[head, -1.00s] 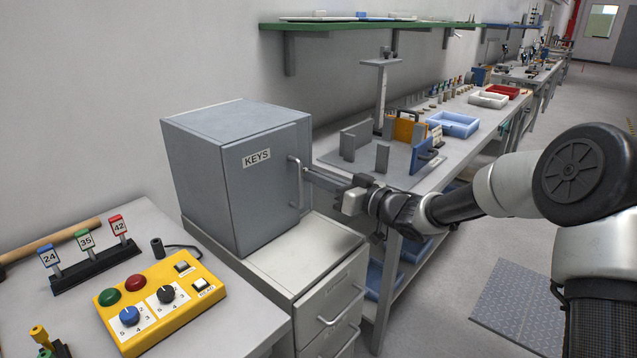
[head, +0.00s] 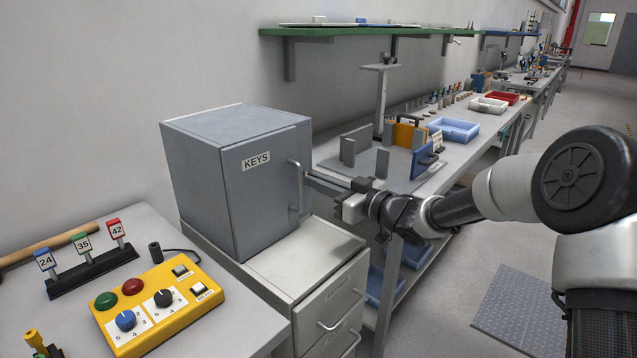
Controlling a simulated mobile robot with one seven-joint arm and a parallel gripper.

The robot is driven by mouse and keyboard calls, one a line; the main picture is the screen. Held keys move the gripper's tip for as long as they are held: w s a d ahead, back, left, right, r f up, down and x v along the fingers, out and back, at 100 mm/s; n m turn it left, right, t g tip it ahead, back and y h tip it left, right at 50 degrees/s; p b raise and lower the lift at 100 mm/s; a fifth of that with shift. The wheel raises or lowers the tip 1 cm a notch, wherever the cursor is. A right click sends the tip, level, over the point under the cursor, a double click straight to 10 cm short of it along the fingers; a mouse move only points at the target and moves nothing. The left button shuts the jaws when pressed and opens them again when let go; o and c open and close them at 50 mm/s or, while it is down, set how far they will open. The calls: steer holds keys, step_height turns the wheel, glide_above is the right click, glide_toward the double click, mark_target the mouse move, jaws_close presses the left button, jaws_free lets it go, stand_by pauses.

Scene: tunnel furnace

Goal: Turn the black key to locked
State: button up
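I see no black key in this view. A grey cabinet labelled KEYS (head: 228,183) stands on a drawer unit at the left. Its front door (head: 258,205) looks shut or nearly shut; its inside is hidden. The door has an upright bar handle (head: 297,172) near its right edge. My gripper (head: 318,184) reaches in from the right, its fingers pointing left, with the tips at or just beside the handle. I cannot tell whether they touch it or whether they are open.
A yellow control box (head: 150,333) with knobs and buttons lies at the lower left, beside numbered tags in a black rack (head: 92,274). The drawer unit (head: 332,300) is below the cabinet. A workbench with blue bin (head: 453,130) runs behind my arm; floor at right is open.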

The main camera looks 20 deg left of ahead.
steer(key=o, duration=0.3)
steer(key=shift+d, duration=0.1)
steer(key=p+v, duration=0.3)
steer(key=v, duration=1.4)
steer(key=shift+s+d, duration=0.15)
